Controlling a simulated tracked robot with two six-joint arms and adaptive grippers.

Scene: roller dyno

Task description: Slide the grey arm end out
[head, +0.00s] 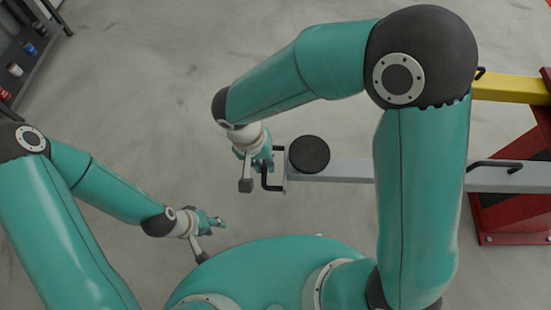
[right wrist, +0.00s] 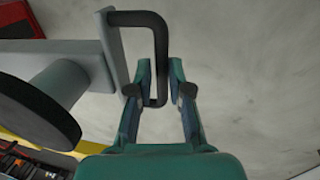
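The grey arm (head: 345,169) reaches left from a red base and carries a round black pad (head: 309,155) near its end. A black U-shaped handle (head: 264,178) is fixed to its end plate. In the right wrist view the grey arm end (right wrist: 70,78) is at left, and its handle (right wrist: 161,50) hangs between my fingers. My right gripper (right wrist: 160,76) is open around the handle's bar, with a gap on the right side. It is partly hidden in the head view (head: 262,158). My left gripper (head: 218,222) is empty, away from the arm; its opening is unclear.
A yellow arm (head: 510,89) lies beyond the grey one, and a red base (head: 510,232) stands at right. A second black handle (head: 494,165) sits further along the grey arm. A dark shelf (head: 27,45) with small containers stands at upper left. The floor between is clear.

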